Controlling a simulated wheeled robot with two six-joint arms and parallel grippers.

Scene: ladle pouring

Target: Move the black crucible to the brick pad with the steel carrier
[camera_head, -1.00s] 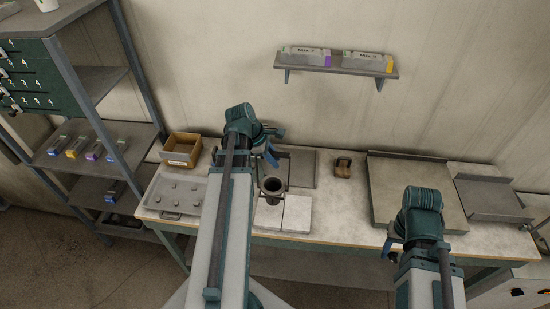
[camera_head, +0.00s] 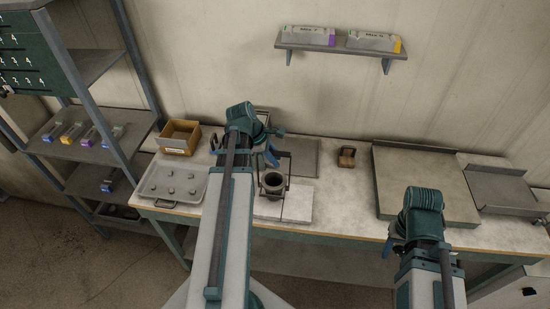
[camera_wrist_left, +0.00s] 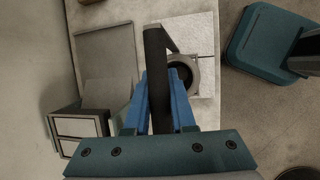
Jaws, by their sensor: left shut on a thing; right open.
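The black crucible (camera_head: 272,184) is a dark open-topped cup, at the left part of the pale brick pad (camera_head: 300,205). Whether it rests on the pad or hangs just above it I cannot tell. The thin dark frame of the steel carrier (camera_head: 288,168) stands around it. My left gripper (camera_head: 270,157) is shut on the carrier's upper part, above and behind the crucible. In the left wrist view the carrier's dark bar (camera_wrist_left: 157,75) passes between the blue fingers (camera_wrist_left: 170,95) and partly covers the crucible's rim (camera_wrist_left: 185,60). My right gripper (camera_head: 388,246) is open and empty at the bench's front edge.
A grey tray with several small lumps (camera_head: 150,192) and a cardboard box (camera_head: 180,150) are left. A dark grey plate (camera_head: 305,160) lies behind the pad. A small brown block (camera_head: 347,157) and a large flat tray (camera_head: 420,170) are right. The bench between is clear.

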